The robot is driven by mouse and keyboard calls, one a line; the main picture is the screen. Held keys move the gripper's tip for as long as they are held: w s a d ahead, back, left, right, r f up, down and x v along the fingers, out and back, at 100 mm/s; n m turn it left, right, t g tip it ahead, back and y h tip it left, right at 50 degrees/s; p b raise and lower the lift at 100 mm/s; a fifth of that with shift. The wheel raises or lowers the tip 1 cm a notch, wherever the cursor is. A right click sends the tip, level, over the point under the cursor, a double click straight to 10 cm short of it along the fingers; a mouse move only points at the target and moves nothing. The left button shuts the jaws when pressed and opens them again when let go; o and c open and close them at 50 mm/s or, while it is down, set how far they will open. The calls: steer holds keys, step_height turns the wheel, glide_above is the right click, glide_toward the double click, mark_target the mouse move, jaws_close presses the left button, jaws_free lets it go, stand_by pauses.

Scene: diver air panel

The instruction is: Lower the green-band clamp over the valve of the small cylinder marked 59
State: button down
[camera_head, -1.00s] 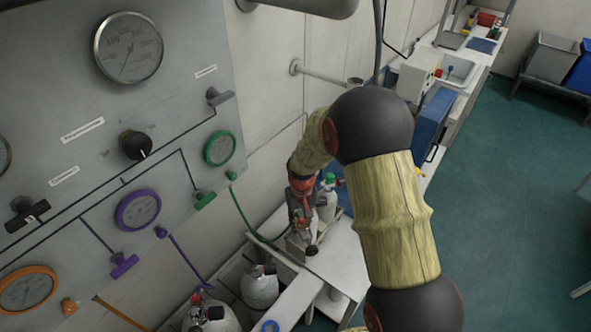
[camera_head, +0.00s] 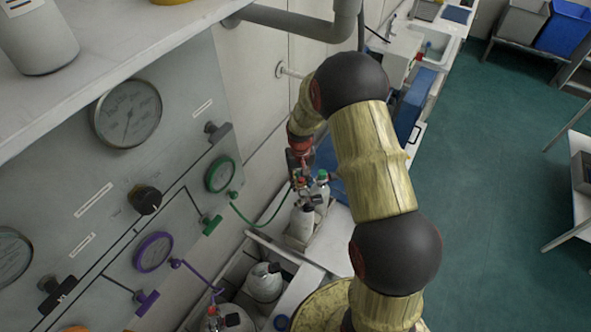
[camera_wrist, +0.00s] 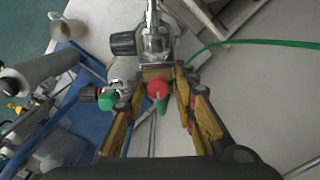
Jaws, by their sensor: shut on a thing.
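My gripper (camera_wrist: 160,78) is shut on the clamp, a metal yoke fitting (camera_wrist: 157,42) with a black knob (camera_wrist: 122,43) at its side. A red knob (camera_wrist: 157,88) and a green piece show between the fingers. The green hose (camera_wrist: 240,43) runs right from near the clamp. In the head view my gripper (camera_head: 300,165) hangs over a pale small cylinder (camera_head: 302,224) in a rack by the wall. The clamp is close above or at its valve; I cannot tell whether they touch. No number 59 is readable.
A green-topped cylinder (camera_head: 323,180) stands close beside the clamp. The wall panel (camera_head: 100,195) with gauges is at the left; the green hose (camera_head: 262,222) reaches it. Larger cylinders (camera_head: 264,283) stand below. A blue case (camera_head: 411,105) and a sink are farther back.

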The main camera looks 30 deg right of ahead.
steer(key=shift+w+d, duration=0.15)
steer(key=shift+w, duration=0.3)
steer(key=shift+s+f, duration=0.1)
steer(key=shift+f, duration=0.15)
steer(key=shift+f+b, duration=0.6)
steer(key=shift+f, duration=0.15)
steer(key=shift+f+b, duration=1.3)
steer(key=shift+f, duration=0.75)
stand_by(0.9)
steer(key=c, duration=1.3)
jaws_free()
steer(key=shift+c, duration=0.2)
step_height(320, 180, up, 12)
